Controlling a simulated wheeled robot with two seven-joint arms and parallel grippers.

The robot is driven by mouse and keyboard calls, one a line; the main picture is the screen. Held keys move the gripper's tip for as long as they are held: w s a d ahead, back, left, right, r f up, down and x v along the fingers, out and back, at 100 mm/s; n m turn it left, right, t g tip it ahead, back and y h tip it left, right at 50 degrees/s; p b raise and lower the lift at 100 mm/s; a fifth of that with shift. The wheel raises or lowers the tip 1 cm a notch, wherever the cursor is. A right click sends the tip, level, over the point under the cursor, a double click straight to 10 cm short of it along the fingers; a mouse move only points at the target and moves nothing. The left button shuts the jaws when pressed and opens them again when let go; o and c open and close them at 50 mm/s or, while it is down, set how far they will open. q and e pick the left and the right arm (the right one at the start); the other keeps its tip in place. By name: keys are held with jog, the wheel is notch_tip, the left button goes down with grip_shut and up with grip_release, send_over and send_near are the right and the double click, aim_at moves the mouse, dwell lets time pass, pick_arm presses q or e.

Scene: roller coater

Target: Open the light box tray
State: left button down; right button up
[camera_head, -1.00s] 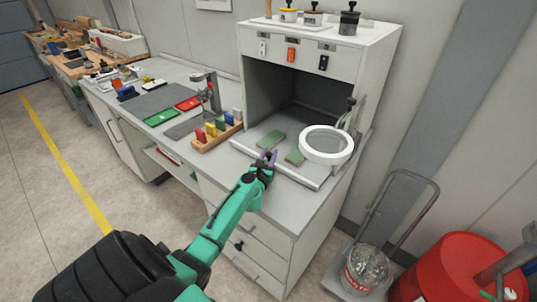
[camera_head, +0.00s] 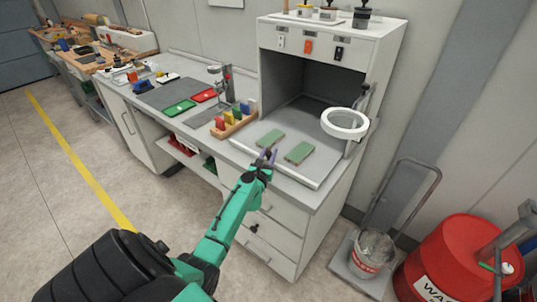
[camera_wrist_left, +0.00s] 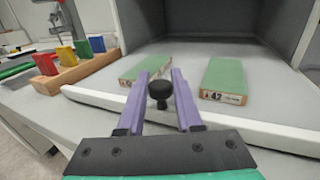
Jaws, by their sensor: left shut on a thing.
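The light box (camera_head: 270,75) stands on a grey-topped drawer cabinet. Its shallow white tray (camera_head: 298,183) extends out of the open front over the counter. Two green-topped blocks, a left one (camera_head: 271,138) and a right one (camera_head: 299,152), lie on the tray. My left gripper (camera_head: 265,158) is at the middle of the tray's front edge. In the left wrist view its purple fingers (camera_wrist_left: 160,95) are shut on a round black knob (camera_wrist_left: 161,89) at the tray's white front lip (camera_wrist_left: 235,122). The knob's stem is partly hidden. My right gripper is out of view.
A ring magnifier (camera_head: 345,124) juts out at the box's right side. A wooden rack (camera_head: 233,124) of coloured pieces stands left of the tray. A trolley with a bucket (camera_head: 371,253) and a red drum (camera_head: 447,258) stand at right. Floor at left is clear.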

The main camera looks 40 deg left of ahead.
pick_arm(q)
jog(key=c, duration=0.6)
grip_release()
jog(key=shift+s+d, duration=0.2)
jog(key=shift+s, duration=0.25)
jog(key=v, duration=1.3)
jog(key=shift+s, duration=0.3)
jog(key=shift+d, duration=0.1)
